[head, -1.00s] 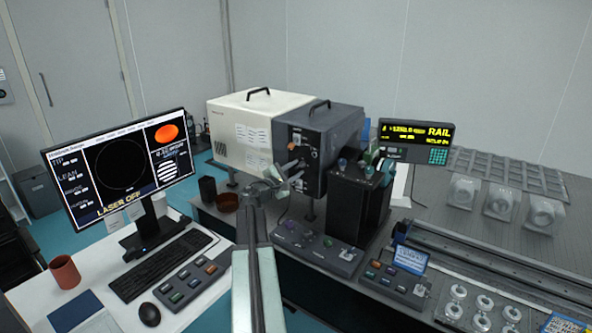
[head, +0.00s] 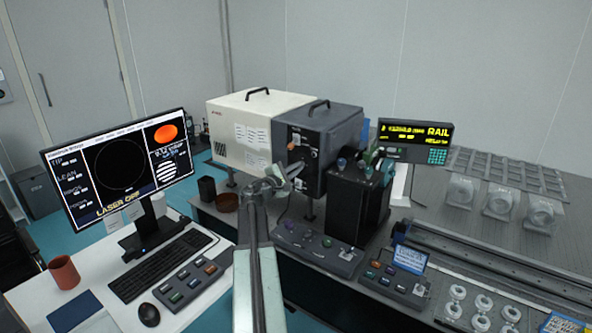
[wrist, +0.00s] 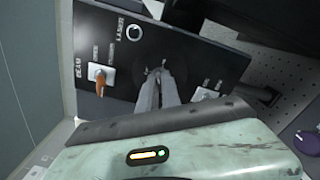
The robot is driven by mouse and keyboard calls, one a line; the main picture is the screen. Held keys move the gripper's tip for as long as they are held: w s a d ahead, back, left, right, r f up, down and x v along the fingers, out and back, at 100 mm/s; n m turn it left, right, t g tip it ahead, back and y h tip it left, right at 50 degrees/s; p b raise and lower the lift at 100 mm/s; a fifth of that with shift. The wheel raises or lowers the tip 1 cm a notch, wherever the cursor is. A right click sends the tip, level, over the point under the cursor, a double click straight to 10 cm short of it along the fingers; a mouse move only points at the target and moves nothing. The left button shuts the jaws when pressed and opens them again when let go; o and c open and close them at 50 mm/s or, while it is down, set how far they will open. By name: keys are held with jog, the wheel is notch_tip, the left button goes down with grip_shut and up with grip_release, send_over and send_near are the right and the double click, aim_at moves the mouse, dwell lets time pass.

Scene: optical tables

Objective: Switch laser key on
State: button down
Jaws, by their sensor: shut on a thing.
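The black laser box (head: 335,135) stands behind the table's front edge. Its front panel (wrist: 205,40) fills the top of the wrist view, with a LASER label beside a round silver fitting (wrist: 134,33). An orange lever (wrist: 97,77) sits on a light plate by the BEAM label. My gripper (wrist: 157,72), also in the head view (head: 297,170), is at the panel, right of the orange lever. Its fingers are close together on a small thing, apparently the laser key, which they mostly hide. The monitor (head: 122,165) reads LASER OFF.
A white box (head: 240,130) stands left of the black box. A dark control box with knobs (head: 318,248) sits in front, below the gripper. A black block (head: 358,205) stands close to the right. A lit RAIL display (head: 415,135) is farther right.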

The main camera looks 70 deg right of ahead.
jog(key=m, duration=0.5)
jog(key=shift+m, duration=0.4)
dwell(0.4)
jog(key=c, duration=1.6)
grip_release()
jog(key=shift+o, duration=0.2)
jog(key=v, duration=0.7)
jog(key=shift+w+a, duration=0.15)
jog(key=shift+a, duration=0.2)
